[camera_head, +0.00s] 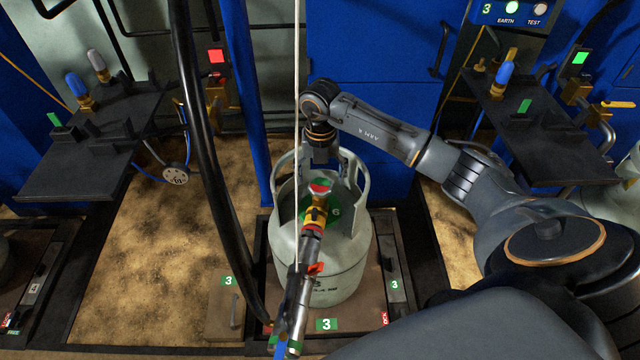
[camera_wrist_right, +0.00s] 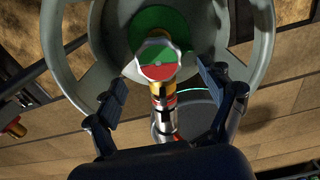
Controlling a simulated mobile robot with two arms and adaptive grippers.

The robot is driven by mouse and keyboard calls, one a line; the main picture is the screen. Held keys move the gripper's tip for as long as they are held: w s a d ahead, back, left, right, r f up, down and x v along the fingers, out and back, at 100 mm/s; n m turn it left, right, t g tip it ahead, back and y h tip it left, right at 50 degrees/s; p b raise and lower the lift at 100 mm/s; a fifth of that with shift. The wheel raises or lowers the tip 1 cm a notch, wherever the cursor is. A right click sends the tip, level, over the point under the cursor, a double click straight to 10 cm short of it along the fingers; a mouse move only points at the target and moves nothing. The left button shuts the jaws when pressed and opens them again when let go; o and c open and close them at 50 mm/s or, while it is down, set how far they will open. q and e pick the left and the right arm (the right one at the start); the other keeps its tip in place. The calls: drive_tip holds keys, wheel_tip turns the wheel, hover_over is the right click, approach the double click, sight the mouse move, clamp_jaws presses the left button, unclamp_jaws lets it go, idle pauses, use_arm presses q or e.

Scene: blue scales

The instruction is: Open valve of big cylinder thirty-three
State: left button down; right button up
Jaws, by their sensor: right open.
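The big grey-green cylinder (camera_head: 330,265) stands upright on the platform in the middle of the head view, with a collar handle around its top. Its valve knob (camera_head: 320,188), half green and half red, faces up inside the collar; it also shows in the right wrist view (camera_wrist_right: 157,60). A metal fitting with a lance-like hose piece (camera_head: 304,262) runs from the valve towards me. My right gripper (camera_head: 323,155) is above the far side of the collar, pointing down. In the wrist view its fingers (camera_wrist_right: 172,98) are apart, one on each side of the valve fitting, with nothing held.
A black hose (camera_head: 195,150) and a thin pale cable (camera_head: 297,90) hang in front of the cylinder. Dark shelves with blue-capped fittings stand at left (camera_head: 90,150) and right (camera_head: 545,130). Blue cabinets (camera_head: 375,60) close off the back.

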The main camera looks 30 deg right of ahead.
sight(320, 187)
use_arm(q)
drive_tip(key=shift+v, duration=1)
use_arm(e)
drive_tip(key=shift+f, duration=1.3)
drive_tip(key=c, duration=1.1)
drive_tip(key=shift+c, duration=0.2)
